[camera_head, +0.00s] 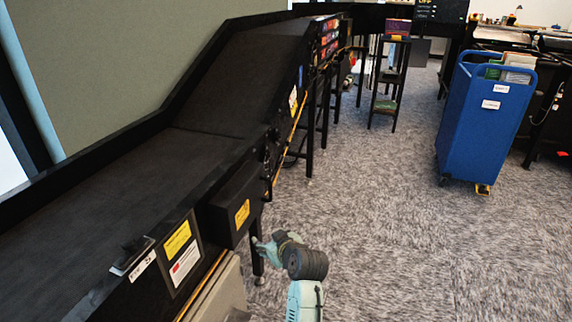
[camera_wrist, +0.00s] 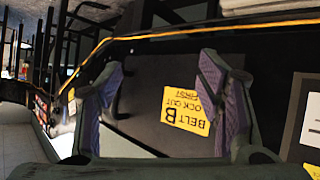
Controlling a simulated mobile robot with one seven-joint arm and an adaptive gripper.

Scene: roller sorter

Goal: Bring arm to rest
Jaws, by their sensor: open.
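My gripper (camera_wrist: 160,72) is open and empty in the wrist view, with its two purple-padded fingers spread apart. The dark side of the black conveyor (camera_wrist: 150,115) fills the space behind the fingers. A yellow lockout label (camera_wrist: 188,110) on it shows between them, upside down. In the head view, my teal and dark arm (camera_head: 306,264) is low at bottom centre, beside the conveyor's right side.
The black conveyor (camera_head: 95,195) runs along the left and rises towards the back. A blue cart (camera_head: 487,120) holding books stands at right. A small black stand (camera_head: 390,85) is further back. The grey carpet (camera_head: 385,220) between conveyor and cart is clear.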

